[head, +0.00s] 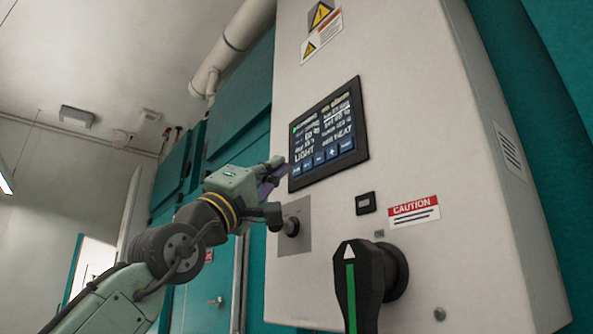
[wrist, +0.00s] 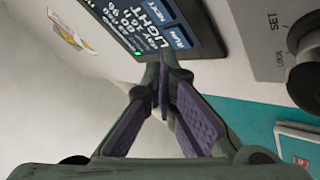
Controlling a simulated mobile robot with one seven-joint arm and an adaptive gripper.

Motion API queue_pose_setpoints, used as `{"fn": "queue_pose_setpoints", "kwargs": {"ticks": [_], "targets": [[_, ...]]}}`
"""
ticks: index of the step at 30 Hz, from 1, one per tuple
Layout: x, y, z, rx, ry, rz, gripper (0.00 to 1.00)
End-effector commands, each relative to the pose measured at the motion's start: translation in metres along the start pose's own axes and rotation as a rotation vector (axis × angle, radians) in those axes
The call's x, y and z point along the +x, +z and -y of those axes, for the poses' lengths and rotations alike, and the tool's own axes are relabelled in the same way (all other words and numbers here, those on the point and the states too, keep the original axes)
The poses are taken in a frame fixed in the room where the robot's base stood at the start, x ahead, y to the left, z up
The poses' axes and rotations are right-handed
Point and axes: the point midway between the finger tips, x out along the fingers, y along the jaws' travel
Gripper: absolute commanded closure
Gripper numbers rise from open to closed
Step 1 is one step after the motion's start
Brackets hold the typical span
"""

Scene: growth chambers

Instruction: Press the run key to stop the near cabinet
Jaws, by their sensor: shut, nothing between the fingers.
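The near cabinet (head: 400,95) is a pale grey box with a dark touch screen (head: 329,133) on its front. The screen is lit, with text lines and a row of blue keys along its bottom. In the wrist view the screen appears turned, and the blue run key (wrist: 180,37) shows beside the word LIGHT. My gripper (head: 279,166) is shut and empty, at the lower left edge of the screen. In the wrist view its fingertips (wrist: 161,78) meet just off the screen's edge, close to the run key. I cannot tell whether they touch the panel.
Below the screen are a set knob (head: 292,227) on a grey plate, a small black switch (head: 366,203), a caution label (head: 414,210) and a large black rotary handle (head: 359,285) with a green stripe. Teal cabinets (head: 245,115) stand behind my arm. A pipe (head: 229,48) runs above.

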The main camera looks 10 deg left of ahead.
Motion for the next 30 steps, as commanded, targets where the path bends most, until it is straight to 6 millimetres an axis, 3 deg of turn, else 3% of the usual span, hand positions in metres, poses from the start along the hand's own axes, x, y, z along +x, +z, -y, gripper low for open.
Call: {"fn": "queue_pose_setpoints", "kwargs": {"ticks": [30], "targets": [[0.0081,0.0064,0.0065,0.0,0.0,0.0,1.0]]}}
